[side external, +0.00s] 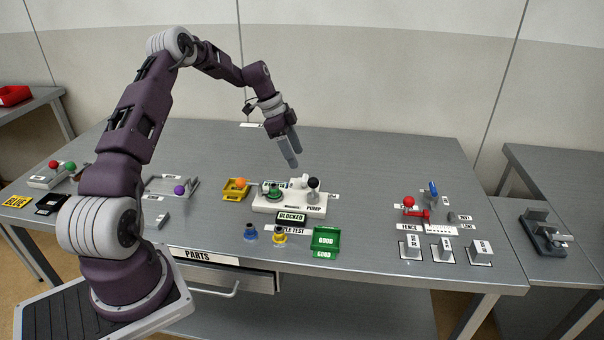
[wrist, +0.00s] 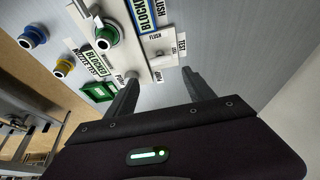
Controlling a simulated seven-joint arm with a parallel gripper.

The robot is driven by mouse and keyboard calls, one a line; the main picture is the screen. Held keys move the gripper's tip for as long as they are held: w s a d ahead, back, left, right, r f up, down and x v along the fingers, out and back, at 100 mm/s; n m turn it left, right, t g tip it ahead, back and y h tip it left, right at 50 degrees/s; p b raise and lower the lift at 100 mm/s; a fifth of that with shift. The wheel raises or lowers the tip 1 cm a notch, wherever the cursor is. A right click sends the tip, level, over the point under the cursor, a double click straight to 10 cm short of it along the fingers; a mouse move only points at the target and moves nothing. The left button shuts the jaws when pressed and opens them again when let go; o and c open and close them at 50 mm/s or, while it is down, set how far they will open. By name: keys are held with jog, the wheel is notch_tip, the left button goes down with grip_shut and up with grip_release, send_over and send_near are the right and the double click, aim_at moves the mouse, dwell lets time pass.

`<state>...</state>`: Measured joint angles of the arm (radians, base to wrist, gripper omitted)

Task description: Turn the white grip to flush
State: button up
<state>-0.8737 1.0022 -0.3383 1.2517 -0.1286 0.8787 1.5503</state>
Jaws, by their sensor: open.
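The pump block (side external: 288,203) is a white base on the table with a green round part (side external: 272,193), a black-knobbed lever (side external: 313,187) and a small white grip (side external: 300,182) toward its back. In the wrist view, a pale grip (wrist: 164,57) lies close to a FLUSH label (wrist: 155,37) and a TEST label (wrist: 182,48); its exact pointing is too small to tell. My gripper (side external: 292,156) is open and empty, above and behind the block, pointing down. In the wrist view its fingers (wrist: 161,77) stand apart, and the grip appears beyond the gap between them, apart from both.
A BLOCKED sign (side external: 291,217), blue (side external: 250,232) and yellow (side external: 280,235) fittings and a green GOOD box (side external: 325,241) stand in front of the block. A yellow tray (side external: 236,189) with an orange ball is left. The table right of the block is clear up to the red-knobbed fixture (side external: 414,211).

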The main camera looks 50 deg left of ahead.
aim_at(304, 177)
jog(key=x, duration=0.7)
jog(key=shift+a+f, duration=0.2)
jog(key=shift+f, duration=0.25)
jog(key=shift+c, duration=0.2)
grip_shut()
